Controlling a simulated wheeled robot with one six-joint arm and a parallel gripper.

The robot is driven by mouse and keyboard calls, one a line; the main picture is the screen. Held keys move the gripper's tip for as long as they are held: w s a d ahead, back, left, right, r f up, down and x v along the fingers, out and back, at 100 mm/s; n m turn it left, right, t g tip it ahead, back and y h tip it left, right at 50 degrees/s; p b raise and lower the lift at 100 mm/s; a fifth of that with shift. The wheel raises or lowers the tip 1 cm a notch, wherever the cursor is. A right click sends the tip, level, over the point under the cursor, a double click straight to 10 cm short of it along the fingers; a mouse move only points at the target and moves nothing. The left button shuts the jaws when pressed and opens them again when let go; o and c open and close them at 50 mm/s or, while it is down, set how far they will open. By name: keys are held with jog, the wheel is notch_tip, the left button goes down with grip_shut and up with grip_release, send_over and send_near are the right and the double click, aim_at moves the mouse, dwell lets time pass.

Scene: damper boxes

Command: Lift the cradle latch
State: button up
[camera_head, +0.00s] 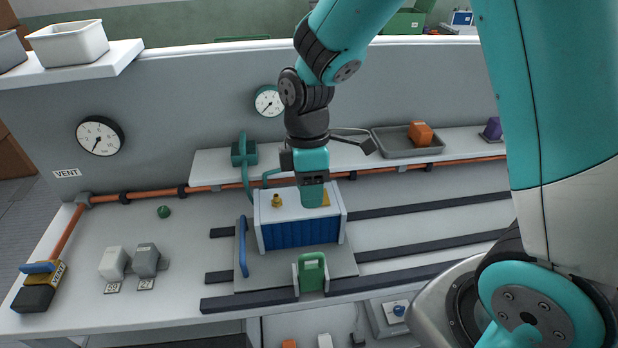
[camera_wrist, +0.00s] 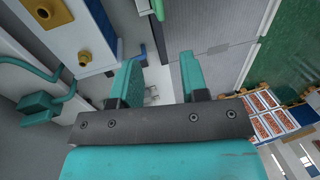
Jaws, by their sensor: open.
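A damper box (camera_head: 299,236) with a white top and blue ribbed front sits in a grey cradle plate (camera_head: 268,284) on the bench. A green latch-like piece (camera_head: 311,273) stands upright between pale posts at the cradle's front edge. A blue bar handle (camera_head: 242,247) stands at the cradle's left side; a blue piece also shows in the wrist view (camera_wrist: 142,53). My gripper (camera_head: 313,196) appears over the box's top, behind the green piece. In the wrist view its two teal fingers (camera_wrist: 163,72) are apart with nothing between them. The box's right top is partly hidden.
Brass fittings (camera_head: 277,201) stick up from the box top. A green pipe (camera_head: 246,165) rises behind its left side. Dark rails (camera_head: 430,245) run along the bench. Grey and white blocks (camera_head: 130,262) stand left. A tray (camera_head: 395,146) holds an orange block. The bench right of the cradle is clear.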

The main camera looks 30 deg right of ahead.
jog(key=shift+w+d+r, duration=0.1)
jog(key=shift+w+r, duration=0.05)
jog(key=shift+r, duration=0.6)
jog(key=shift+w+r, duration=0.15)
jog(key=shift+r, duration=0.6)
jog(key=s+a+r+m+t+y+b, duration=0.1)
jog(key=s+a+r+m+b, duration=0.1)
jog(key=s, duration=0.6)
jog(key=s+a+r+m+t+y+b, duration=0.1)
jog(key=s+a+r+m+y+b, duration=0.1)
jog(key=s+m, duration=0.3)
jog(key=s+a+b, duration=0.1)
jog(key=s, duration=0.2)
jog(key=shift+a+r+y+b, duration=0.3)
jog(key=shift+a+b, duration=0.1)
jog(key=shift+w, duration=0.1)
